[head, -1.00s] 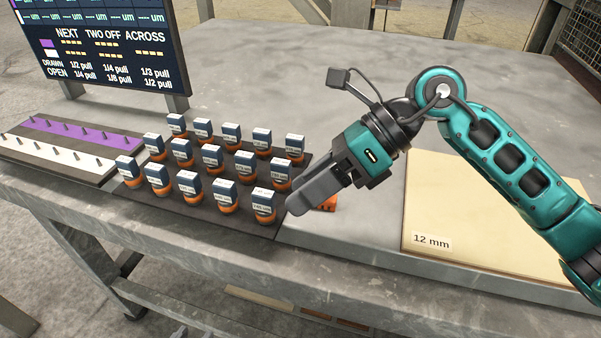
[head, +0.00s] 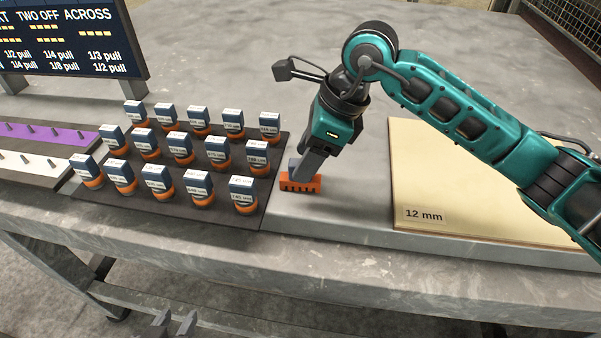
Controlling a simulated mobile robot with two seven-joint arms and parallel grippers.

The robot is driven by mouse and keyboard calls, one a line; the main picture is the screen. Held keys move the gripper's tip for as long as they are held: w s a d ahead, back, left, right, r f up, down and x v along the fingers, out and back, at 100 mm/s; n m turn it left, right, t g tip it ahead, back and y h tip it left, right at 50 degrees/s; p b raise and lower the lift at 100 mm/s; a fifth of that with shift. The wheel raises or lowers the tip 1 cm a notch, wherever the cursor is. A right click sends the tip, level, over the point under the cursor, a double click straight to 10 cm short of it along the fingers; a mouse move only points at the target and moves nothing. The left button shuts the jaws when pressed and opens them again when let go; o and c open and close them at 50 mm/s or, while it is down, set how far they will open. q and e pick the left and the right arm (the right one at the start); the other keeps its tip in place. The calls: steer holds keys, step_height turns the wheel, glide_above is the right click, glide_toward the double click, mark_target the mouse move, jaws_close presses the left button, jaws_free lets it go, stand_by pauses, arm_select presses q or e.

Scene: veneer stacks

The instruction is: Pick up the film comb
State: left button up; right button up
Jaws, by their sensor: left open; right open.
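The film comb (head: 301,186) is a small orange piece with dark teeth slots along its front. It sits on the grey table between the dark block mat and the pale board. My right gripper (head: 304,172) points down at the comb from above, its fingers overlapping the comb's upper edge in the head view. It is open; whether both fingers straddle the comb is hard to tell. My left gripper (head: 177,322) shows only as dark fingertips at the bottom edge, in front of the table. It is open and apart from everything on the table.
A dark mat (head: 262,196) with rows of blue-and-orange blocks (head: 198,190) lies just left of the comb. A pale board (head: 460,190) marked 12 mm lies to the right. A purple and white pegged strip (head: 40,150) and a sign (head: 70,45) are at the left. The table behind is clear.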

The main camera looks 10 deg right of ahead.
steer(key=x, duration=0.4)
steer(key=shift+a+f, duration=0.2)
steer(key=shift+f, duration=0.1)
jaws_close()
